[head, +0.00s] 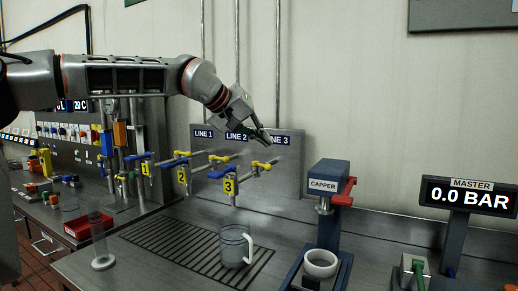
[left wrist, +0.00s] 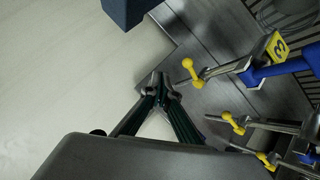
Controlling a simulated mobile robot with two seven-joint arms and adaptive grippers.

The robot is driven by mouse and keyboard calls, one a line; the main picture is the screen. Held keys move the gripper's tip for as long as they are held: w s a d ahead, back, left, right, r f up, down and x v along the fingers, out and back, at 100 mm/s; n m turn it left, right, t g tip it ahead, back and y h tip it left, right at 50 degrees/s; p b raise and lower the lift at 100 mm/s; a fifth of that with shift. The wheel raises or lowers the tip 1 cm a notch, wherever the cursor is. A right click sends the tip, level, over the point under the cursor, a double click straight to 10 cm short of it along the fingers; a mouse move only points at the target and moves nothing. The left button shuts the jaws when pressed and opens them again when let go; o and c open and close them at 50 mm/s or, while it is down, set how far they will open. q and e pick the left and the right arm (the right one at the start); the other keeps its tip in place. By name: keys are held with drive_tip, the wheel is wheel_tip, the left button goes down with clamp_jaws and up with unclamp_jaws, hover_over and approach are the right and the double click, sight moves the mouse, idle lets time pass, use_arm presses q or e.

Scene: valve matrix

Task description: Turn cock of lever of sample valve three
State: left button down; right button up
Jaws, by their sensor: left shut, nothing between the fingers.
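Sample valve three carries a yellow tag "3" (head: 230,187) on the front of the valve row in the head view. Its blue lever (head: 221,173) lies across above the tag, and a yellow-handled cock (head: 262,166) sits behind it near the panel. In the left wrist view the tag "3" (left wrist: 277,46), the blue lever (left wrist: 282,69) and a yellow knob (left wrist: 189,68) show at the right. My left gripper (head: 266,138) is shut and empty, above the yellow handle near the LINE 3 label. Its fingertips (left wrist: 159,84) look apart from the yellow knob.
Valves tagged "1" (head: 145,169) and "2" (head: 182,176) stand to the left. A clear jug (head: 233,247) stands on the drain grate (head: 172,250) below. The capper (head: 326,176) with its red handle stands close on the right. A back panel (head: 291,185) lies behind the valves.

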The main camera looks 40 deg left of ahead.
use_arm(q)
drive_tip(key=s+d+r, duration=0.2)
drive_tip(key=d+r, duration=0.1)
drive_tip(key=shift+d, duration=0.15)
idle(0.6)
